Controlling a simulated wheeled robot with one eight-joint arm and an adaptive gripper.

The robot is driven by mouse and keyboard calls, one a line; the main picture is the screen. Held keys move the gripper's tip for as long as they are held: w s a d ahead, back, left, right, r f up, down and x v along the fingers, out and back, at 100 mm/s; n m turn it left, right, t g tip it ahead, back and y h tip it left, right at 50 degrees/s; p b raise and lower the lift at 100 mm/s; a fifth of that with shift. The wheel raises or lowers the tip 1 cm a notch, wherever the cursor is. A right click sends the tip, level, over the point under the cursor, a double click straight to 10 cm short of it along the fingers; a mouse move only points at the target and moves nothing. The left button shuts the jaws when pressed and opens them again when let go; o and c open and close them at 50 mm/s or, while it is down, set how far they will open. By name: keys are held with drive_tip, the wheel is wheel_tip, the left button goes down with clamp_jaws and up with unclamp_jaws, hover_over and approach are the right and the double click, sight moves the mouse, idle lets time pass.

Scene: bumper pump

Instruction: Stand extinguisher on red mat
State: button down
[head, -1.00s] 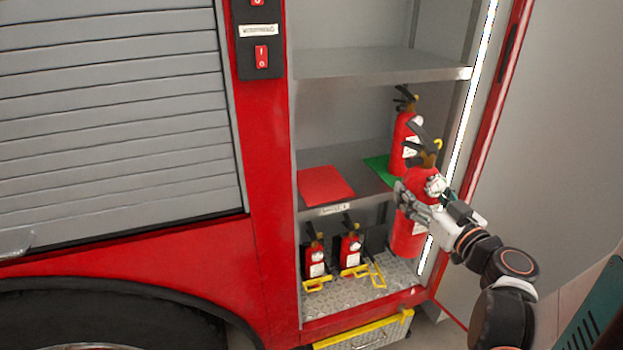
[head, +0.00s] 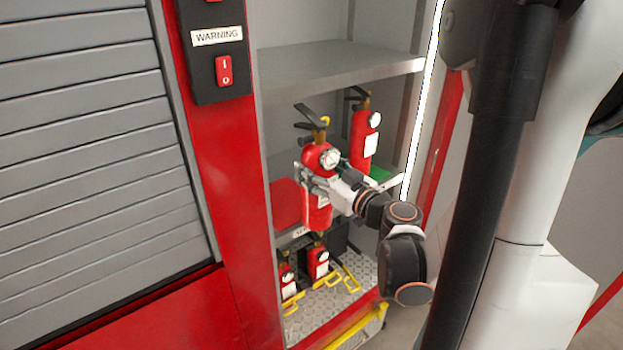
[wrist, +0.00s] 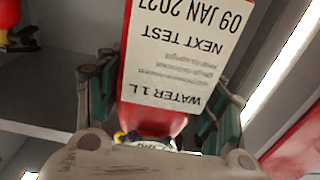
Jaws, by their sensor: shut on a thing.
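A red extinguisher (head: 318,212) with a black handle and a round gauge is held upright in my gripper (head: 310,183), in front of the middle shelf. In the wrist view my gripper (wrist: 160,110) has its fingers on both sides of the extinguisher (wrist: 150,125), whose white label reads "WATER 1 L". The red mat (head: 284,205) lies on the middle shelf, behind and left of the held extinguisher and partly hidden by it. I cannot tell how far the extinguisher's base is from the mat.
Another extinguisher (head: 363,140) stands on the green mat (head: 380,174) at the right of the middle shelf. Two small extinguishers (head: 318,262) stand in yellow brackets below. The upper shelf (head: 340,65) is bare. A lit strip (head: 424,100) edges the cabinet's right side.

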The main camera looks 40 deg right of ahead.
drive_tip(key=w+f, duration=0.3)
drive_tip(key=w, duration=1.1)
drive_tip(key=shift+w+a+f, duration=0.2)
drive_tip(key=shift+w+f, duration=0.05)
drive_tip(key=shift+w, duration=0.1)
drive_tip(key=shift+f, duration=0.1)
drive_tip(key=shift+c, duration=2)
unclamp_jaws()
drive_tip(key=s, duration=1.2)
drive_tip(key=shift+d+b, duration=0.15)
drive_tip(key=shift+b, duration=0.2)
